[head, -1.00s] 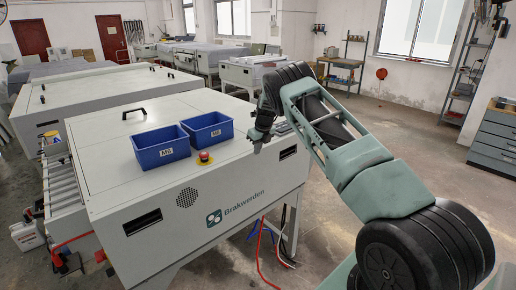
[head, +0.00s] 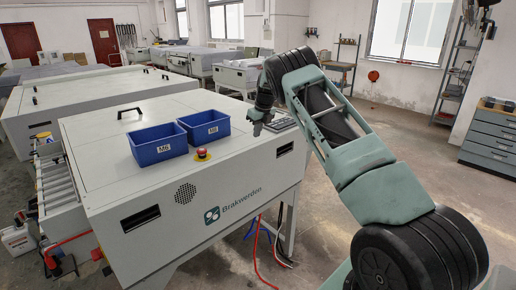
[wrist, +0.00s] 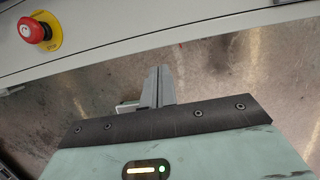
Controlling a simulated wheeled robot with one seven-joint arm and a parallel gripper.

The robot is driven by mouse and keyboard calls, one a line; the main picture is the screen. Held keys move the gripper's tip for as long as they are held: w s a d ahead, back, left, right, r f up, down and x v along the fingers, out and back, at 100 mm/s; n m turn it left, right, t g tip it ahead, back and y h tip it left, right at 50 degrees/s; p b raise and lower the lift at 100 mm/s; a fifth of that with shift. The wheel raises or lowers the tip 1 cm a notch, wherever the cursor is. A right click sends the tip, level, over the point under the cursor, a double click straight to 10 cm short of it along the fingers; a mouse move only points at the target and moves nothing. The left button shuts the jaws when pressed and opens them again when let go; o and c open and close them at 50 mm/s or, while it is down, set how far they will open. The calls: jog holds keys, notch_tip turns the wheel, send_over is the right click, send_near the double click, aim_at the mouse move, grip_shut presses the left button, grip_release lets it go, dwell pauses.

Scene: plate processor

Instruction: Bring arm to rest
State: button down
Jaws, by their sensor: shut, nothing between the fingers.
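My arm reaches up from the lower right of the head view and bends over toward the machine's right end. My gripper (head: 256,129) hangs at the end of it, in front of the machine's top right corner in the picture. In the wrist view my gripper (wrist: 158,86) shows its fingers together with nothing between them, above the bare floor and beside the machine's front edge.
The white plate processor (head: 105,128) carries two blue bins, M6 (head: 158,153) and M8 (head: 203,132), and a red emergency stop button (head: 201,154), also in the wrist view (wrist: 31,30). Red and blue hoses hang below. Floor at right is clear up to the drawer cabinet (head: 492,140).

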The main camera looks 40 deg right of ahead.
jog(key=shift+w+r, duration=0.2)
jog(key=shift+r, duration=0.45)
jog(key=shift+w+r, duration=0.2)
jog(key=shift+r, duration=0.45)
jog(key=s+a+r+n+y+b, duration=0.15)
jog(key=a+n, duration=0.45)
jog(key=a, duration=0.6)
jog(key=s+a+n+y+b, duration=0.1)
jog(key=s+a+n+b, duration=0.15)
jog(key=a+n, duration=0.65)
jog(key=s+a+n+g+b, duration=0.1)
jog(key=s+a+n, duration=0.3)
jog(key=a, duration=0.5)
jog(key=s+a+n+g+b, duration=0.1)
jog(key=s+a+n, duration=0.1)
jog(key=s+a, duration=0.6)
jog(key=s+a+f+n+g+b, duration=0.1)
jog(key=s+a+f+n+b, duration=0.1)
jog(key=s+a+n, duration=1)
jog(key=s+f+n+h, duration=0.1)
jog(key=s+n, duration=0.4)
jog(key=s, duration=0.5)
jog(key=s+d+f+n+h+b, duration=0.1)
jog(key=s+f+n, duration=0.3)
jog(key=s, duration=0.7)
jog(key=shift+d+f+n+b, duration=0.15)
jog(key=shift+d+n+b, duration=0.15)
jog(key=shift+n, duration=0.3)
